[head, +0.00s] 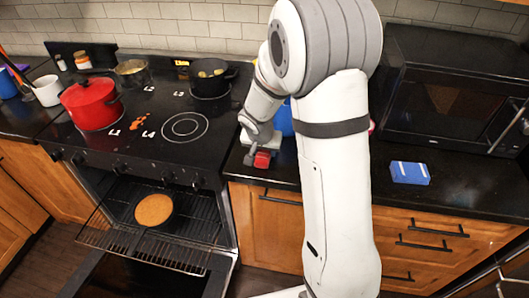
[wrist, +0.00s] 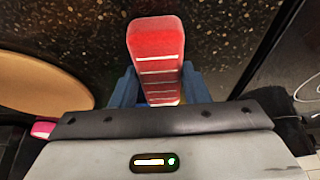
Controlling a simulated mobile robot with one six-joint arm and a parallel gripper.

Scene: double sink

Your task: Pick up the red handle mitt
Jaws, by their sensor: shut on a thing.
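The red handle mitt (head: 262,160) is at my gripper near the front edge of the black counter, just right of the stove. It also shows in the wrist view (wrist: 156,45), a red, rounded strip with pale stripes across it, pointing away from the gripper. My gripper (wrist: 160,92) is shut on its near end, with a blue finger on each side. In the head view my gripper (head: 261,149) is partly hidden by my own wrist. The mitt's near end is hidden by the gripper body. I cannot tell whether the mitt still touches the counter.
The oven door (head: 140,270) hangs open left of the gripper, with a round brown item (head: 153,209) inside. A red pot (head: 92,104) and a black pot (head: 209,80) stand on the stove. A blue block (head: 410,173) and a microwave (head: 455,95) are right. Counter around the block is clear.

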